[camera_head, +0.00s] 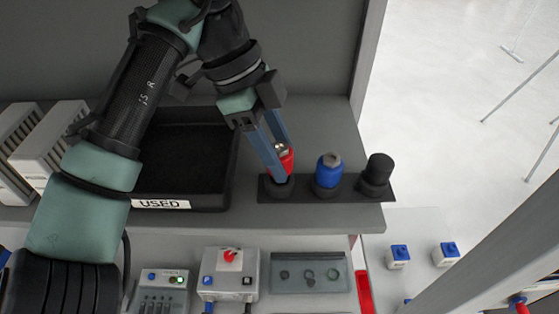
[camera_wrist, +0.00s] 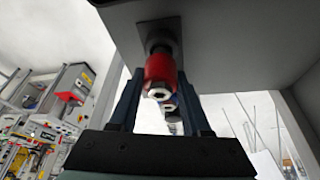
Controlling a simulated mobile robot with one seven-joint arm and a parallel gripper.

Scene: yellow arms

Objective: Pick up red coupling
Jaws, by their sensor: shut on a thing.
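The red coupling (camera_head: 287,161) has a metal tip and stands upright in the left place of a dark holder strip (camera_head: 339,188) on the grey shelf. In the wrist view the red coupling (camera_wrist: 160,69) is between the fingers, its metal end toward the camera. My gripper (camera_head: 283,160) comes down from above with its two blue-grey fingers on either side of the coupling and is shut on it. The near finger hides part of the coupling in the head view. The coupling's lower end is still at the holder; I cannot tell whether it is lifted slightly.
A blue coupling (camera_head: 328,171) and a black one (camera_head: 376,170) stand close by in the same strip, to the right. A black tray (camera_head: 180,201) labelled USED is at left. The shelf's front edge (camera_head: 300,222) is near, with control boxes (camera_head: 229,275) below.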

